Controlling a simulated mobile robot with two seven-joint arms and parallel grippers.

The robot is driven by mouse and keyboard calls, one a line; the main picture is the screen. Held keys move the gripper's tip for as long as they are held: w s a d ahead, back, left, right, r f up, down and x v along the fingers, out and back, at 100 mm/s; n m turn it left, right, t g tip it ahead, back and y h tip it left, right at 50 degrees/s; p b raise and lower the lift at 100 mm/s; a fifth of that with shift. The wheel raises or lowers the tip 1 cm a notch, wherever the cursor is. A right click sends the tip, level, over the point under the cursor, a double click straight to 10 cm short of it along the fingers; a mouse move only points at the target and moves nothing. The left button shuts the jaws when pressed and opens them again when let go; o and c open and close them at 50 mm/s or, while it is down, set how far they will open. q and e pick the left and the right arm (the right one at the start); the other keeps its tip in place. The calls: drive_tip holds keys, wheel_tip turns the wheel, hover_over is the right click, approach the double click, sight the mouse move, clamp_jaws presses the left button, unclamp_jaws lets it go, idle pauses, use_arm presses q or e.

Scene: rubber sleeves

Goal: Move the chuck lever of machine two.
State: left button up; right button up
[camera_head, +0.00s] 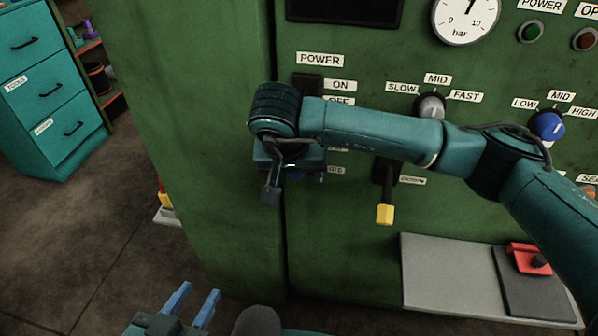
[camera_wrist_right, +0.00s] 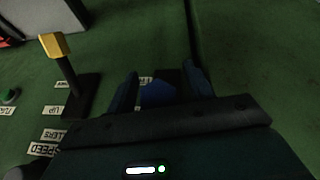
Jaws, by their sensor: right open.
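My right gripper (camera_head: 292,185) is in front of the green machine panel, left of a black lever with a yellow tip (camera_head: 385,213). In the right wrist view, my right gripper (camera_wrist_right: 162,80) is open, with a dark blue part (camera_wrist_right: 158,93) between its fingers. I cannot tell if they touch it. A bit of blue (camera_head: 295,174) shows under the gripper in the head view. My arm hides most of this part and its labels, so I cannot read whether it is the chuck lever. My left gripper (camera_head: 194,302) is open and empty, low at the bottom edge.
A grey shelf (camera_head: 450,270) with a red item (camera_head: 528,257) juts out at lower right. The yellow-tipped lever (camera_wrist_right: 56,46) is beside the right gripper. Knobs (camera_head: 431,106) and a gauge (camera_head: 466,18) are above. A teal drawer cabinet (camera_head: 45,95) stands far left; floor before it is clear.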

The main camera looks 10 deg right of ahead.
clamp_jaws()
idle(0.5)
